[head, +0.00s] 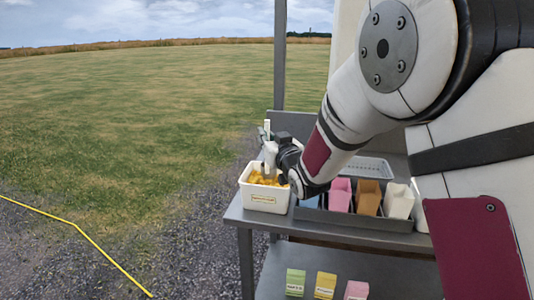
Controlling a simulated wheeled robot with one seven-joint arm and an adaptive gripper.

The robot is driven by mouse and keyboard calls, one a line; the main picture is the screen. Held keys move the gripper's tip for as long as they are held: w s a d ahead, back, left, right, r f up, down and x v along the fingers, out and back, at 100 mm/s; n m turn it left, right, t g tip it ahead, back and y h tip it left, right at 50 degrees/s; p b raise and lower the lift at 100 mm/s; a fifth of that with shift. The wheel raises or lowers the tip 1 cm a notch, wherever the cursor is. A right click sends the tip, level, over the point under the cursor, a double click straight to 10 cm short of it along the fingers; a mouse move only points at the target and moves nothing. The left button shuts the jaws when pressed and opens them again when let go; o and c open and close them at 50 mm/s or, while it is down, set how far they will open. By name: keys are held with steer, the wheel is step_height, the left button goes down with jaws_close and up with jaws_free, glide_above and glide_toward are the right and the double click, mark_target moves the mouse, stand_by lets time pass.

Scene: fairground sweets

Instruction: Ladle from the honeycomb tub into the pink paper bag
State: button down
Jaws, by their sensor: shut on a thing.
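The honeycomb tub (264,202) is a white, labelled box at the left end of the grey counter, with golden chunks (264,179) in it. My gripper (271,152) is over the tub's back right part, shut on a pale upright handle (266,127), which I take to be the ladle's. The ladle's lower end is not visible; I cannot tell whether it is in the chunks. The pink paper bag (340,196) stands upright in a dark rack, right of the tub and partly behind my arm. Its inside cannot be seen.
The dark rack (350,219) also holds a blue bag (311,202), a brown bag (368,200) and a white bag (398,204). A perforated tray (372,167) lies behind. Green, yellow and pink labelled packets (325,285) sit on the lower shelf. A post (279,70) rises behind the tub.

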steer(key=shift+r+p, duration=0.8)
steer(key=shift+r, duration=2.45)
steer(key=shift+d, duration=0.1)
